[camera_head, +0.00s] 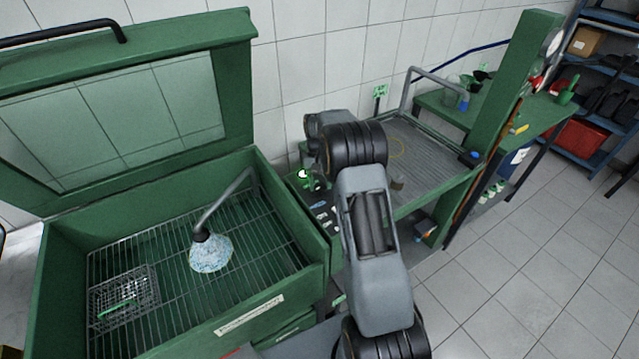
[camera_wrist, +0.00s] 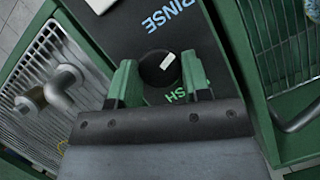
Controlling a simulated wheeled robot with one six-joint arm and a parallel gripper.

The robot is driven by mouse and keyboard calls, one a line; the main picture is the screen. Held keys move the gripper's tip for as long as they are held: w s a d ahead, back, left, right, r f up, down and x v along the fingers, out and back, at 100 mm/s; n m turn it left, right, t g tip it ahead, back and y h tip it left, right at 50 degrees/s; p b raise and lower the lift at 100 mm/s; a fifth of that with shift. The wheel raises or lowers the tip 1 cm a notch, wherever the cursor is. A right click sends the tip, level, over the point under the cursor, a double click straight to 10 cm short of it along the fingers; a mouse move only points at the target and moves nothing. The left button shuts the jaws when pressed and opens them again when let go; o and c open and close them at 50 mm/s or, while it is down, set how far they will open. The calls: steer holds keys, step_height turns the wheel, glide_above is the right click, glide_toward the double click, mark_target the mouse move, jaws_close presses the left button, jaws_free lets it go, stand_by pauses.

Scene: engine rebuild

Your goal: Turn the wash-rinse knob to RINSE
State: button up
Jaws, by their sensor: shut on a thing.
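The wash-rinse knob (camera_wrist: 157,68) is a round black knob with a white pointer mark toward its upper right in the wrist view. It sits on a dark panel (camera_wrist: 120,22) between the blue RINSE label (camera_wrist: 163,15) and the green WASH label (camera_wrist: 178,95), which is partly covered. My gripper (camera_wrist: 158,75) has its two green fingers on either side of the knob, shut on it. In the head view my arm hides the knob and my gripper; part of the panel (camera_head: 320,208) shows beside the arm.
An open green wash cabinet (camera_head: 290,290) stands at left, with a spray nozzle (camera_head: 201,234) running over its grate and a wire basket (camera_head: 125,296) inside. A ridged grey drain table (camera_head: 425,150) stands at right.

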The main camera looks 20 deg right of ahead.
steer(key=o, duration=0.9)
steer(key=v, duration=1.3)
steer(key=shift+r, duration=0.35)
